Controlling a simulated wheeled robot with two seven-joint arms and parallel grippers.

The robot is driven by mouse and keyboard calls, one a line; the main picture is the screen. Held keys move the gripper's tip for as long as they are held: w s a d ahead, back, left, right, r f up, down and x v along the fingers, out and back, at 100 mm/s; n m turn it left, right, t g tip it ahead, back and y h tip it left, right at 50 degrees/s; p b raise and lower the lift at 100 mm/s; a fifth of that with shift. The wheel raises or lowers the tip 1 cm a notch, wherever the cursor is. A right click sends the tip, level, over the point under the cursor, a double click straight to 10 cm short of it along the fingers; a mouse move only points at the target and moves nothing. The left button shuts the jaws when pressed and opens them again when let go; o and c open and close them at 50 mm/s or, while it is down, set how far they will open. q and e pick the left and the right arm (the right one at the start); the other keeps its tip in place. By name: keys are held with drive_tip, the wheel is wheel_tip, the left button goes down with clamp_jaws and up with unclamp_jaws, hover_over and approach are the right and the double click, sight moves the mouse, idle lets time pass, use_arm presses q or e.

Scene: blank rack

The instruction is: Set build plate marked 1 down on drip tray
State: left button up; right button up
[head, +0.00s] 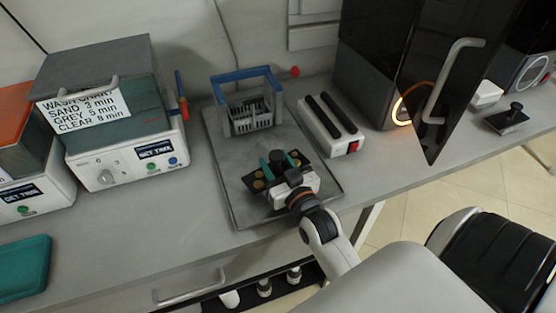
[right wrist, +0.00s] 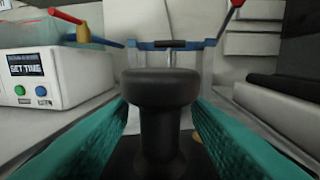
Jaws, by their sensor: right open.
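A black build plate (head: 257,184) with a knob lies on the grey drip tray (head: 222,200), toward its front half. No number can be read on it. My right gripper (head: 279,162) is over this plate, with its teal fingers open. In the right wrist view the black knob (right wrist: 161,105) stands upright between the two fingers, with the fingers on either side of it. My gripper hides part of the plate in the head view. My left gripper is not in view.
A blue-handled basket (head: 248,108) stands at the tray's back. A wash station (head: 125,140) is on the left; a white block with black bars (head: 331,126) is on the right. Another black knobbed plate (head: 507,118) lies far right, past a dark open door (head: 455,70).

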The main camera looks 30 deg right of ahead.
drive_tip(key=s, duration=0.4)
drive_tip(key=s+a, duration=0.1)
drive_tip(key=s, duration=0.7)
drive_tip(key=shift+a+b, duration=0.3)
